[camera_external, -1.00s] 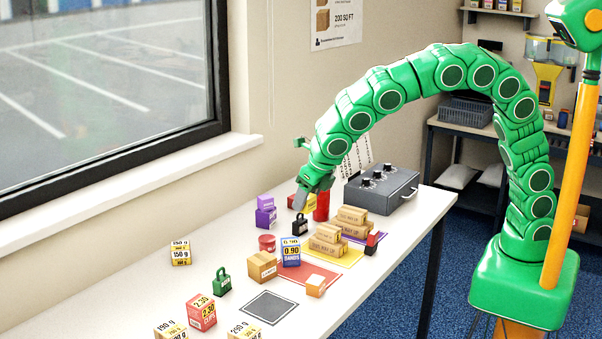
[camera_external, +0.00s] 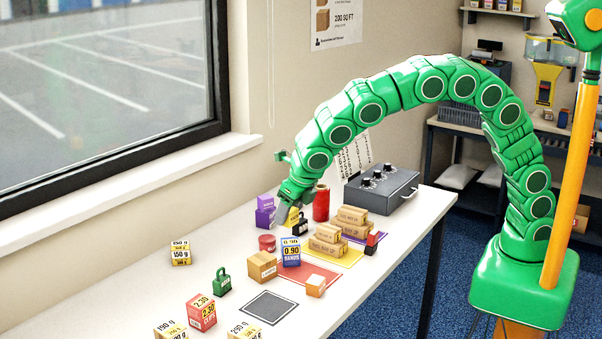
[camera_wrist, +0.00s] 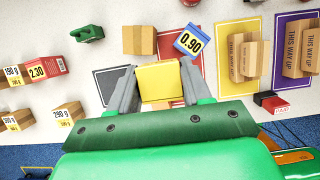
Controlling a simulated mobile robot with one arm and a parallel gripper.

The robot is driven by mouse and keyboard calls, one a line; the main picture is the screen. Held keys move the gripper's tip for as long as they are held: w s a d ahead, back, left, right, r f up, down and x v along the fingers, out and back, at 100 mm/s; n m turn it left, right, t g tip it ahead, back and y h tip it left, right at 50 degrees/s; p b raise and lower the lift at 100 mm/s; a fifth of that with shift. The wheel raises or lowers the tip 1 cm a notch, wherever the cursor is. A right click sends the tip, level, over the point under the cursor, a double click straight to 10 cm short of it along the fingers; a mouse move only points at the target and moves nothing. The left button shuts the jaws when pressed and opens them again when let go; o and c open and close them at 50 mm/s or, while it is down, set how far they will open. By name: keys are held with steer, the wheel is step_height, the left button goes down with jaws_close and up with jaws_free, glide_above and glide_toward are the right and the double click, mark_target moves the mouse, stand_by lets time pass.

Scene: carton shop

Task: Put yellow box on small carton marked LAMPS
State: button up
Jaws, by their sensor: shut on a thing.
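My gripper (camera_wrist: 158,88) is shut on the yellow box (camera_wrist: 160,80), with one finger on each side of it in the wrist view. In the outside view the yellow box (camera_external: 292,216) shows below my gripper, near the purple boxes and the black padlock. A brown carton (camera_external: 262,266) stands left of the blue 0.90 box, and it also shows in the wrist view (camera_wrist: 139,40). A smaller orange-brown carton (camera_external: 315,287) sits at the front of the red mat. I cannot read LAMPS on either carton.
The blue box (camera_external: 290,252) stands near stacked cartons (camera_external: 328,238) on a yellow mat. A black padlock (camera_external: 300,228), a red cylinder (camera_external: 321,204) and purple boxes (camera_external: 265,212) stand behind. A green padlock (camera_external: 222,284) is left. The grey mat (camera_external: 268,307) is bare.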

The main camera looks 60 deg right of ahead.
glide_above(258, 256)
steer(key=s, duration=0.2)
steer(key=f, duration=0.6)
steer(key=shift+w+d+f, duration=0.15)
steer(key=shift+d, duration=0.05)
steer(key=shift+w+a+f, duration=0.2)
steer(key=shift+w+f, duration=0.05)
steer(key=shift+f, duration=1.6)
steer(key=shift+f, duration=0.1)
steer(key=o, duration=1)
steer(key=shift+o, duration=0.2)
steer(key=v, duration=1.2)
steer(key=shift+s, duration=0.1)
